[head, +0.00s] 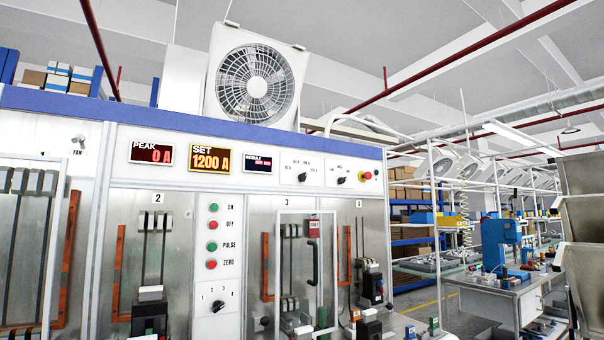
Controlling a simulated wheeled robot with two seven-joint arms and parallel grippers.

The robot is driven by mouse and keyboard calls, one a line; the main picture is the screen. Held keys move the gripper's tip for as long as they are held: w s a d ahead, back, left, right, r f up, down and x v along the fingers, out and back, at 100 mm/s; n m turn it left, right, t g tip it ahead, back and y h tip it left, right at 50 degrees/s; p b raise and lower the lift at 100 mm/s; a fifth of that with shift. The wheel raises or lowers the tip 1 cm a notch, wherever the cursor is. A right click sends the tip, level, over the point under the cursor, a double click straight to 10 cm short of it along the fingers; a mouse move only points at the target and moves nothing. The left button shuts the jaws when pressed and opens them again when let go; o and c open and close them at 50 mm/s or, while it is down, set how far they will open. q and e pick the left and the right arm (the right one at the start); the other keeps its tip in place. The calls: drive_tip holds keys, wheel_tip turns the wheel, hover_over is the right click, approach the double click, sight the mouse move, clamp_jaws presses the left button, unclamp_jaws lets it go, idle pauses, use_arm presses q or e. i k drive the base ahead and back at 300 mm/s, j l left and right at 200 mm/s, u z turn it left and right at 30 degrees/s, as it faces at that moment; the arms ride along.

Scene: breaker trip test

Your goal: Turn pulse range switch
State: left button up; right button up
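The test cabinet front (140,203) fills the left and middle of the head view. Its upper panel has two small black rotary knobs side by side, a left knob (302,177) and a right knob (341,180), with small markings around them too fine to read. Another rotary selector (218,306), marked with numbers, sits lower, under the push buttons. I cannot tell from the labels which one is the pulse range switch. Neither of my grippers is in view.
Displays read PEAK 0 A (151,153) and SET 1200 A (211,159); the RESULT display (257,166) is unreadable. A red emergency button (365,175) sits right of the knobs. A column of buttons (212,237) includes PULSE. A clear-doored bay (310,265) has a black handle.

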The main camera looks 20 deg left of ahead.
sight(302, 177)
drive_tip(key=i+l+u, duration=0.15)
drive_tip(key=i+l, duration=0.3)
drive_tip(key=i+l+u, duration=0.15)
drive_tip(key=i+l, duration=0.25)
drive_tip(key=i+l+u, duration=0.15)
drive_tip(key=i+l, duration=0.25)
drive_tip(key=l, duration=0.2)
